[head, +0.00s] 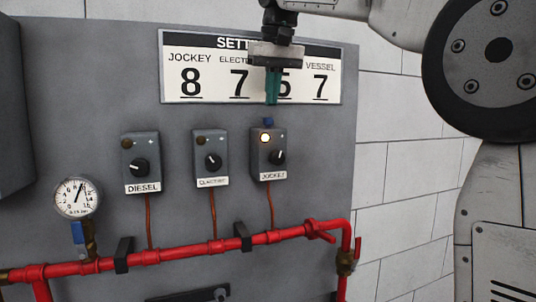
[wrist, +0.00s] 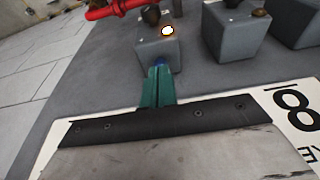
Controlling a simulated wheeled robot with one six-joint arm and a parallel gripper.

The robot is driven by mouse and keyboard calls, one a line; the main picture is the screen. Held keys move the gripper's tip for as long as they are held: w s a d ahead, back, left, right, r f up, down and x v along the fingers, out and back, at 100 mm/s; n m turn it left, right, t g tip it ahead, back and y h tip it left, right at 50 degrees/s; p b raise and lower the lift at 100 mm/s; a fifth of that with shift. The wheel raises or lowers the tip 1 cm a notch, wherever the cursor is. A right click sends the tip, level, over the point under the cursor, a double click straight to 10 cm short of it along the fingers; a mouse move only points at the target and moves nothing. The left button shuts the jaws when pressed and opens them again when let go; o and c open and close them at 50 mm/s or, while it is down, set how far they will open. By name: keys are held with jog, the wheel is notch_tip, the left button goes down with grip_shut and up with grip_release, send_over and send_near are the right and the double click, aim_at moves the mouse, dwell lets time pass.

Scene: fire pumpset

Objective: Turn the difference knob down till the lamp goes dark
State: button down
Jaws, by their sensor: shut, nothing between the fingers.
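The jockey switch box (head: 268,155) has a lit lamp (head: 265,137), a black dial (head: 278,157) on its front and a small blue knob (head: 268,122) on top. No label names the difference knob. My gripper (head: 272,100) has teal fingers, shut and empty, pointing down just above the blue knob. In the wrist view, the fingertips (wrist: 157,72) are close to the blue knob (wrist: 159,62), which they partly hide; I cannot tell whether they touch. The lamp (wrist: 167,31) glows there too.
The diesel box (head: 141,160) and electric box (head: 210,157) stand to the left, lamps dark. The settings board (head: 180,95) is behind my gripper, which covers part of it. A red pipe (head: 200,251) and a pressure gauge (head: 77,197) are below.

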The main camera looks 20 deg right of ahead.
aim_at(270, 129)
jog(key=shift+s+x, duration=0.2)
jog(key=shift+x, duration=0.7)
jog(key=shift+s+x, duration=0.25)
jog(key=shift+x, duration=0.7)
jog(key=shift+w, duration=0.25)
jog(key=shift+d, duration=0.35)
jog(key=shift+s, duration=0.15)
jog(key=shift+s, duration=0.25)
jog(key=v, duration=0.3)
jog(key=w+v, duration=0.1)
jog(key=v, duration=0.1)
jog(key=shift+w+r, duration=0.1)
jog(key=shift+r, duration=0.4)
